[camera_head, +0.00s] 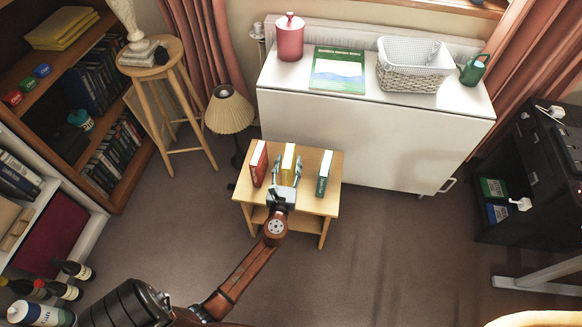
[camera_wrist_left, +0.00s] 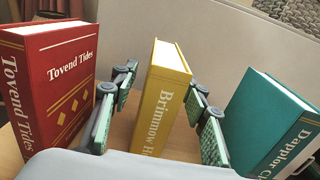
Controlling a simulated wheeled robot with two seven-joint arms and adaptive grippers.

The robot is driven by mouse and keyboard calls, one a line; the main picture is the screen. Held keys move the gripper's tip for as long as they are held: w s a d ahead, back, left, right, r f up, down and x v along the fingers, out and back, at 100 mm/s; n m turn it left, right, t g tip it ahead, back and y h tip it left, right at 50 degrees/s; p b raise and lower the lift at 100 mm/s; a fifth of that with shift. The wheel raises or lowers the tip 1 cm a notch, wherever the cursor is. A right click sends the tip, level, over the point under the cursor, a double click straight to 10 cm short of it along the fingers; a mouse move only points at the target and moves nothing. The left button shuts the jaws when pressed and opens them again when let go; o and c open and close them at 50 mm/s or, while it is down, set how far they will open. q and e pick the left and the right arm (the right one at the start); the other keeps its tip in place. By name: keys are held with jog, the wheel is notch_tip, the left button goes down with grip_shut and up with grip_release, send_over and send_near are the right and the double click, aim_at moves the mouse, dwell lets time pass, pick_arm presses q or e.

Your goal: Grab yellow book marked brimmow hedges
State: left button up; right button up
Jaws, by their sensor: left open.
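The yellow book (camera_head: 288,163) stands upright on a small wooden table, between a red and a green book. In the wrist view my left gripper (camera_wrist_left: 158,105) is open, with one finger on each side of the yellow book. Gaps show between the fingers and the book. My right gripper is not in view.
The red book (camera_wrist_left: 50,80), "Tovend Tides", stands close to the left finger. The green book (camera_wrist_left: 262,125) stands right of the right finger. The small wooden table (camera_head: 310,203) stands before a white cabinet (camera_head: 370,140). A lamp (camera_head: 229,112) is to the left.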

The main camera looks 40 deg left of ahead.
pick_arm(q)
jog(key=shift+w+a, duration=0.25)
jog(key=shift+r, duration=0.1)
grip_shut()
dwell(0.3)
